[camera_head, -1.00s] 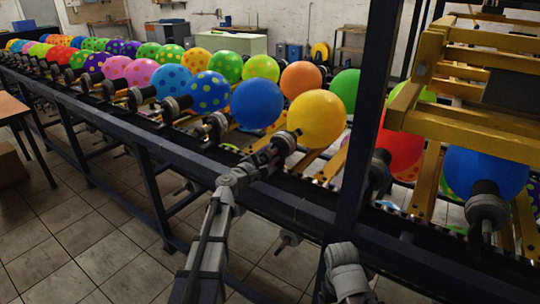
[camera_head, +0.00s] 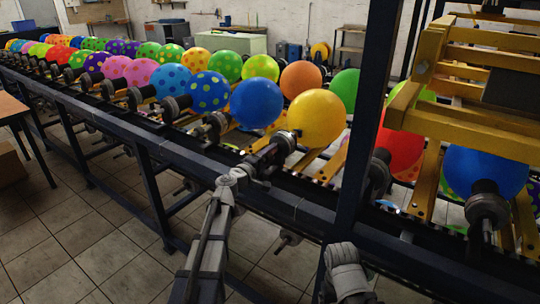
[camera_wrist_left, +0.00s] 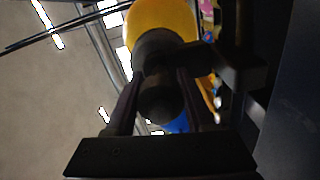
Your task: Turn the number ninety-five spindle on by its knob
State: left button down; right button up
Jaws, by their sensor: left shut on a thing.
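A plain yellow balloon (camera_head: 315,118) sits on a dark spindle (camera_head: 283,143) at the near side of the rack. No number can be read on it. My left gripper (camera_head: 262,163) is at the outer end of this spindle. In the left wrist view, the fingers of my left gripper (camera_wrist_left: 160,92) lie on both sides of a dark round knob (camera_wrist_left: 160,104) and are shut on it. The yellow balloon (camera_wrist_left: 165,20) shows just beyond the dark spindle body (camera_wrist_left: 157,50). My right gripper is out of view.
A blue balloon (camera_head: 257,103) is on the neighbouring spindle to the left, with several more beyond. A dark upright post (camera_head: 361,130) and a red balloon (camera_head: 400,147) stand to the right. The dark rack rail (camera_head: 190,162) runs below the spindles.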

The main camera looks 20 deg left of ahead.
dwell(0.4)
pick_arm(q)
jog(key=shift+c, duration=1.3)
grip_release()
jog(key=v, duration=0.8)
jog(key=shift+w+d, duration=0.1)
jog(key=shift+w, duration=0.05)
jog(key=shift+x, duration=3.85)
